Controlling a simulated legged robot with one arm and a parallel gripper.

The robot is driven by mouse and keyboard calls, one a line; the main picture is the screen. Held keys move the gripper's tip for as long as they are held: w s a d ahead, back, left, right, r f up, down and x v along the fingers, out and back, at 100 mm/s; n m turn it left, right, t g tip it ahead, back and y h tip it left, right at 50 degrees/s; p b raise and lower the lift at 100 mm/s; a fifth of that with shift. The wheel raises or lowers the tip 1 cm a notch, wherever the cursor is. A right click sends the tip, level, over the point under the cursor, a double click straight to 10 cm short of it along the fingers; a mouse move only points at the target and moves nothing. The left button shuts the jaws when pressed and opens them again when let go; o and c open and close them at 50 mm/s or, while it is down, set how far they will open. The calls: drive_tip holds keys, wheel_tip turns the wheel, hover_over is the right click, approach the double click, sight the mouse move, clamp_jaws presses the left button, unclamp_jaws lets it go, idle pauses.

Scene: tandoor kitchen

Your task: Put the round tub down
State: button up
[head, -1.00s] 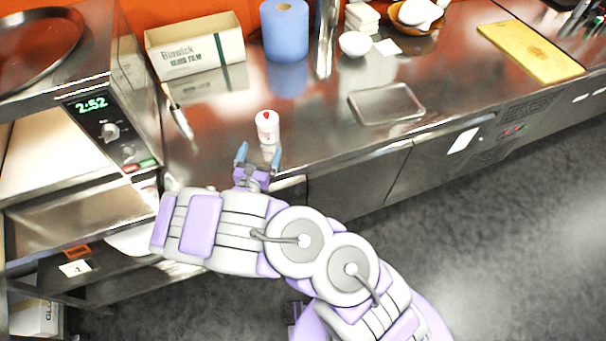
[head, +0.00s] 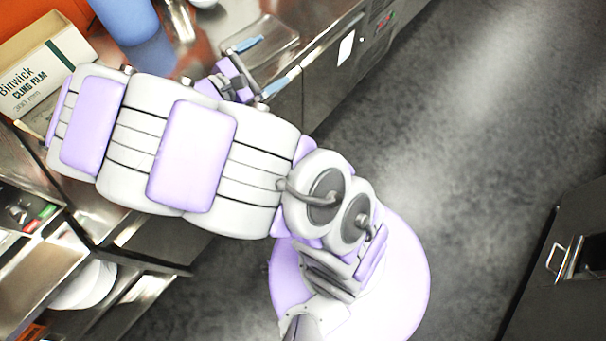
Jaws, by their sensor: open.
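My gripper (head: 277,57) is open, with its two blue fingertips spread apart near the counter's front edge. Nothing shows between the fingers except part of a clear, shallow tray (head: 268,33) lying on the counter behind them. I see no round tub in the head view now. The small white round container with a red top, seen earlier on the counter, is out of sight, and my arm covers much of that part of the counter.
The steel counter (head: 222,17) runs along the top. A cling film box (head: 45,75) and a blue roll (head: 125,17) stand at upper left. Shelves with a white round item (head: 85,285) are at lower left. Dark floor is open at right, before a dark cabinet (head: 560,280).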

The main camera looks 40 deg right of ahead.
drive_tip(key=s+d+m+g+y, duration=0.3)
drive_tip(key=s+m+g+y, duration=0.6)
drive_tip(key=s, duration=1)
drive_tip(key=s+a+r+m+t+y, duration=0.1)
drive_tip(key=s+a+m+t+y, duration=0.3)
drive_tip(key=s+a+y, duration=0.3)
drive_tip(key=s+a, duration=0.2)
drive_tip(key=a, duration=0.3)
drive_tip(key=shift+s+a+r, duration=0.15)
drive_tip(key=shift+r, duration=0.1)
